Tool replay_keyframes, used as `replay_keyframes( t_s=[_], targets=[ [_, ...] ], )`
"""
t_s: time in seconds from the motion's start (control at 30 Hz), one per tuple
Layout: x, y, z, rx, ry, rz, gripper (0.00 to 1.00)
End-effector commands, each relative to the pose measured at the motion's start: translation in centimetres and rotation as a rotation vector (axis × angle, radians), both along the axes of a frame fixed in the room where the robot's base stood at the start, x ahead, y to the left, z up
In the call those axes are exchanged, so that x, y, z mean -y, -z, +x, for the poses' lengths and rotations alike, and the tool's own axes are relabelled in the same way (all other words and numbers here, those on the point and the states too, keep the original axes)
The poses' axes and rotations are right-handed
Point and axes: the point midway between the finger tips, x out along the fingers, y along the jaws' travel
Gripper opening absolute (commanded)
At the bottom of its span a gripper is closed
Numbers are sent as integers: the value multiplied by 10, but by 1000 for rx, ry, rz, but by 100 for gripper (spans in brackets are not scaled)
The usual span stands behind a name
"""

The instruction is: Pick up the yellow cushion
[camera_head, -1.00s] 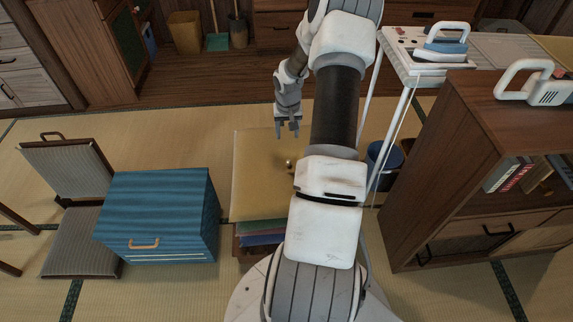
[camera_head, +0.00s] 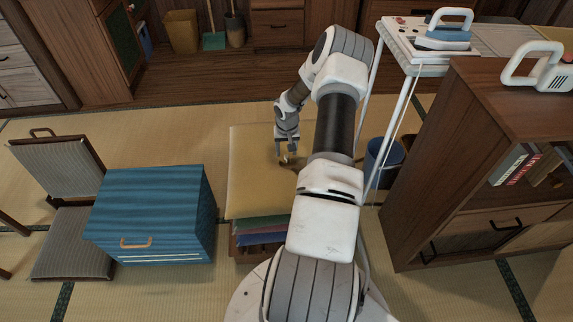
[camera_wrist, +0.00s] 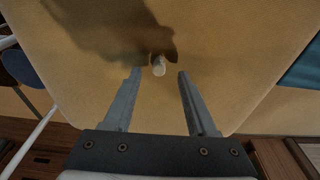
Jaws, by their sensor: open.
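The yellow cushion (camera_head: 248,180) lies flat on top of a stack of cushions, left of my arm in the head view. In the wrist view the yellow cushion (camera_wrist: 230,50) fills most of the picture. A small pale knob (camera_wrist: 159,66) stands up from its middle. My gripper (camera_head: 287,153) is over the cushion, pointing down. In the wrist view my gripper (camera_wrist: 160,74) is open, with the knob between its fingertips. I cannot tell how far the tips are above the cloth. My arm hides the cushion's right part in the head view.
Green, purple and blue cushions (camera_head: 262,233) lie under the yellow one. A blue box (camera_head: 152,212) stands to the left, beside a grey legless chair (camera_head: 65,170). An ironing board (camera_head: 412,66), a blue bin (camera_head: 380,160) and a brown cabinet (camera_head: 455,150) stand to the right.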

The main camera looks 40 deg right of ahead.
Motion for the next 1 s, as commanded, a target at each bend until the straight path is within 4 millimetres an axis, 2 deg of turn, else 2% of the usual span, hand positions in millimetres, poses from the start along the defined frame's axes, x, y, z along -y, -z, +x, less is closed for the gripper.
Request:
replay_keyframes(
  t_s=[0.03, 0.17, 0.47, 0.8, 1.0],
  targets=[
    [2, 14, 0, 1, 1, 2, 57],
    [3, 27, 2, -1, 1, 1, 57],
    [4, 30, 3, 0, 0, 0, 57],
    [4, 30, 3, -1, 0, 1, 0],
    [4, 30, 3, -1, 0, 1, 0]
  ],
)
